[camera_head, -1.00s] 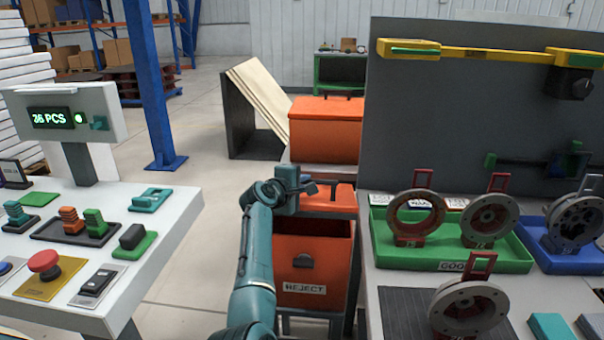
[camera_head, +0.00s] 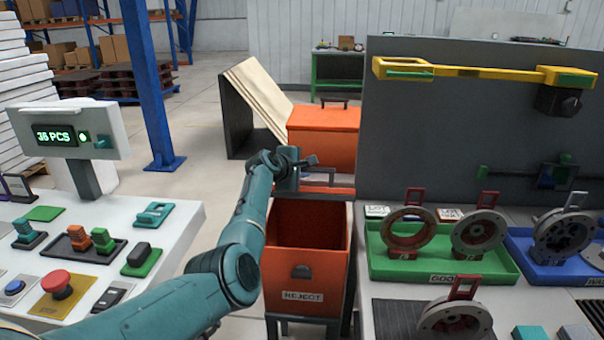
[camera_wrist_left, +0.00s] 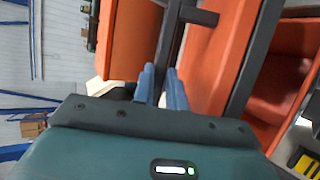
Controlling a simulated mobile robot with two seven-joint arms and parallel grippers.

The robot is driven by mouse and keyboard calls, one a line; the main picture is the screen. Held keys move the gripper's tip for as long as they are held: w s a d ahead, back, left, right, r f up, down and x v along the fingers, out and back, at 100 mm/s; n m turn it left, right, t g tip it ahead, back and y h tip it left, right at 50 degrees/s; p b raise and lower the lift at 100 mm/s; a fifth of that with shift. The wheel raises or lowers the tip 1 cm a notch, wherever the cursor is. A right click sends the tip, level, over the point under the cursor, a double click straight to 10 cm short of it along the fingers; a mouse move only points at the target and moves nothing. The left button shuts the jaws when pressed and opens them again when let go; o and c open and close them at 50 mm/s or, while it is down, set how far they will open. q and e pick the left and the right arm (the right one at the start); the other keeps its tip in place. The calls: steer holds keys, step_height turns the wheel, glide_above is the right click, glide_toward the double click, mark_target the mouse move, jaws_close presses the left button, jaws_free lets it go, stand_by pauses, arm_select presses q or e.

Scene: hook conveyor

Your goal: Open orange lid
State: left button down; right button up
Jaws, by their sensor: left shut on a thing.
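The orange REJECT bin (camera_head: 306,285) stands in the middle of the head view, its open top showing the inside. Its orange lid (camera_head: 328,186) shows as a narrow strip at the back of the opening, partly hidden by my left gripper (camera_head: 308,162). In the left wrist view, the fingers of my left gripper (camera_wrist_left: 162,88) are close together beside orange panels and a dark bar (camera_wrist_left: 172,45). The gripper is shut on what appears to be the lid's dark handle; the contact itself is hard to make out. My right gripper is in no view.
A second orange bin (camera_head: 325,132) with a closed top stands behind. A white control console (camera_head: 165,235) is on the left. On the right, a bench carries a green tray (camera_head: 440,262) with round metal parts and a blue tray (camera_head: 535,268), before a tall grey panel (camera_head: 460,130).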

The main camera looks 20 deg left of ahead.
arm_select(q)
steer(key=shift+w+r, duration=0.1)
steer(key=shift+r, duration=0.1)
steer(key=c, duration=1.4)
jaws_free()
steer(key=shift+c, duration=0.2)
steer(key=v, duration=1.3)
steer(key=shift+p, duration=0.35)
steer(key=shift+f, duration=0.15)
